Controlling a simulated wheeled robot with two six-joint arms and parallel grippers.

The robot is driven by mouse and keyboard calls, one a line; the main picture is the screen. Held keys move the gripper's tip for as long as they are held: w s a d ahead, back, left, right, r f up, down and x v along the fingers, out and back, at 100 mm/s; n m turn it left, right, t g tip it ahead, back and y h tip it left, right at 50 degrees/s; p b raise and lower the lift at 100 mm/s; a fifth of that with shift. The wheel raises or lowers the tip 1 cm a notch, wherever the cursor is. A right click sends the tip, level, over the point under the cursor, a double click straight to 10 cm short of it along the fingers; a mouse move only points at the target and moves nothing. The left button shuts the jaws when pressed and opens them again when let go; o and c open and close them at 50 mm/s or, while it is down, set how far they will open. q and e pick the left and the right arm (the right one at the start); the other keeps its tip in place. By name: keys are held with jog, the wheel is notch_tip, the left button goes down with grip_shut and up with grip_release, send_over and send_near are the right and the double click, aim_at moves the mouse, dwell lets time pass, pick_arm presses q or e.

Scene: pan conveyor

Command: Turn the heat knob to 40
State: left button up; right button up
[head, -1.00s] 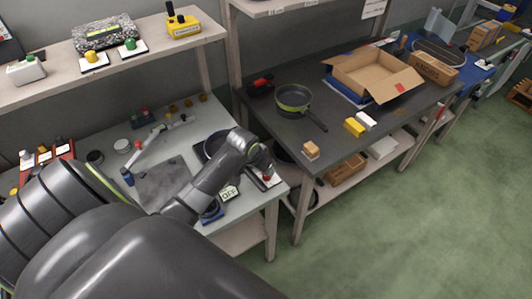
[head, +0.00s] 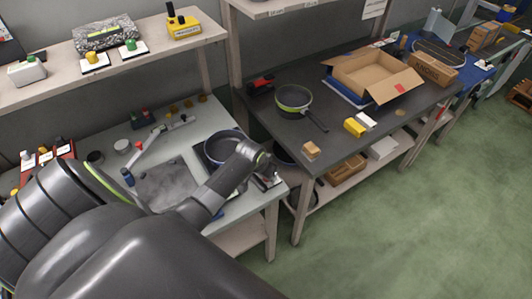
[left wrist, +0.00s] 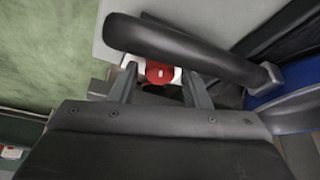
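The heat knob (left wrist: 158,73) is a round red knob with a small white mark, on a white base; it shows in the left wrist view. My left gripper (left wrist: 159,80) has its two fingers apart, one on each side of the knob, with small gaps seeming to show. In the head view my left gripper (head: 267,170) is over the right front corner of the cooker, and the arm hides the knob and the heat display. A dark blue pan (head: 222,147) sits on the cooker. My right gripper is in neither view.
A thick black handle (left wrist: 185,48) crosses just beyond the fingers in the left wrist view. A grey mat (head: 165,185) lies on the light table left of the pan. A darker table at right holds a frying pan (head: 293,98) and an open cardboard box (head: 370,75).

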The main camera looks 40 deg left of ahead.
pick_arm(q)
jog(key=c, duration=0.7)
jog(key=shift+c, duration=0.2)
jog(key=shift+m, duration=0.3)
jog(key=shift+r+m+h+p, duration=0.1)
jog(key=shift+m+h+p, duration=0.25)
jog(key=shift+m, duration=0.15)
jog(key=shift+a+m+h, duration=0.15)
jog(key=shift+m+h, duration=0.1)
jog(key=shift+m, duration=0.45)
jog(key=shift+m+h, duration=0.4)
jog(key=shift+m, duration=0.7)
jog(key=shift+w+m+g+h+b, duration=0.1)
jog(key=shift+m+g+h+b, duration=0.25)
jog(key=shift+m, duration=0.85)
